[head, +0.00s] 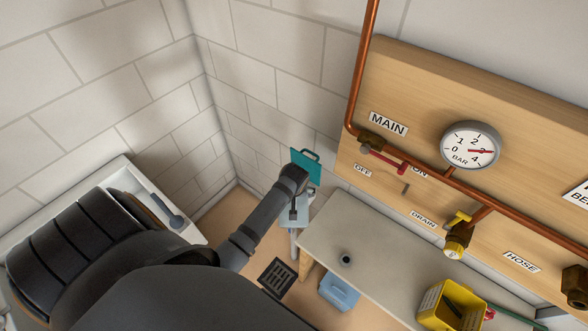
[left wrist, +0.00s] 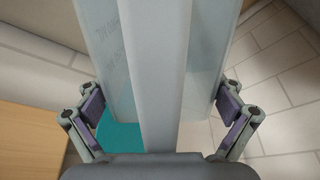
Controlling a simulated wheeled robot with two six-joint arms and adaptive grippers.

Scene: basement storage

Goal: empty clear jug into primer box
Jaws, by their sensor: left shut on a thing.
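My left gripper (head: 294,203) is at the far end of my arm, near the wall corner. In the left wrist view the gripper (left wrist: 160,110) has one finger on each side of the clear jug (left wrist: 112,55) and is shut on it. A pale upright bar runs down the jug's middle, and faint markings show on its wall. A pale, see-through part of the jug (head: 290,216) shows below the gripper in the head view. Its contents cannot be made out. I cannot tell which container is the primer box. My right gripper is not in view.
A teal thing with a handle (head: 306,165) shows behind the gripper. A pale bench (head: 365,252) stands to the right, with a yellow box (head: 431,304) on it. A blue container (head: 340,291) is below the bench. A floor drain (head: 277,278) lies near. Pipes and a gauge (head: 470,145) line the wall.

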